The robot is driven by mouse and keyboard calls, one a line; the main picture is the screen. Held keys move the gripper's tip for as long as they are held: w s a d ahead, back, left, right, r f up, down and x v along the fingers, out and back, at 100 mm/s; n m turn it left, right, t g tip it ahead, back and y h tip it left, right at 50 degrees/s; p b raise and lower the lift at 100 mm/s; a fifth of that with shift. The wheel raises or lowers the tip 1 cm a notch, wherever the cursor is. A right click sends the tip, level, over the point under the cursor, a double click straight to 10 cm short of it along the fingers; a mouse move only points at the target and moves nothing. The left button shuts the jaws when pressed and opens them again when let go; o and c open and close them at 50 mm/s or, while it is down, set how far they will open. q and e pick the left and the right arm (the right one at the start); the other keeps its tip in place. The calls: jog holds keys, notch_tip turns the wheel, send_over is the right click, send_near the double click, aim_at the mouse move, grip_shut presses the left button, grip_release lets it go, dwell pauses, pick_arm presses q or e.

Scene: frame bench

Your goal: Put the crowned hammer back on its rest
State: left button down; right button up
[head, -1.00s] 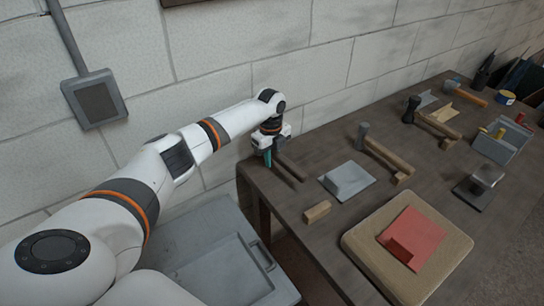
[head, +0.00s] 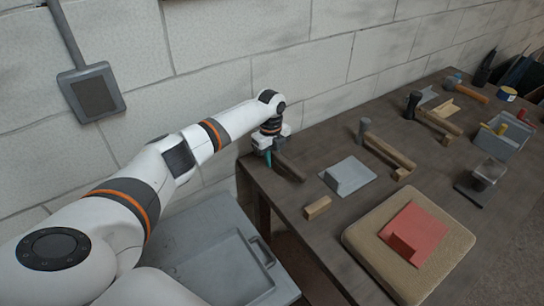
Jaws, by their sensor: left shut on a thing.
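My left gripper (head: 268,155) is at the bench's near left corner, fingers pointing down. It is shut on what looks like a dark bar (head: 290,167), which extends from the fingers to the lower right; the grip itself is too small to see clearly. Whether the bar touches the bench is unclear. A black-headed hammer (head: 413,103) lies farther right beside a wooden piece (head: 450,108). I cannot tell which hammer is crowned. My right gripper is not in view.
A grey block on a plate (head: 349,177) and a small wooden block (head: 317,207) are near the gripper. A tan pad with a red piece (head: 418,228) takes the front. A grey tray (head: 500,140) stands right. The wall (head: 300,80) is close behind the gripper.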

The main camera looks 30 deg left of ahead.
pick_arm(q)
jog(key=shift+f, duration=0.2)
jog(key=c, duration=1.2)
grip_release()
jog(key=shift+o, duration=0.2)
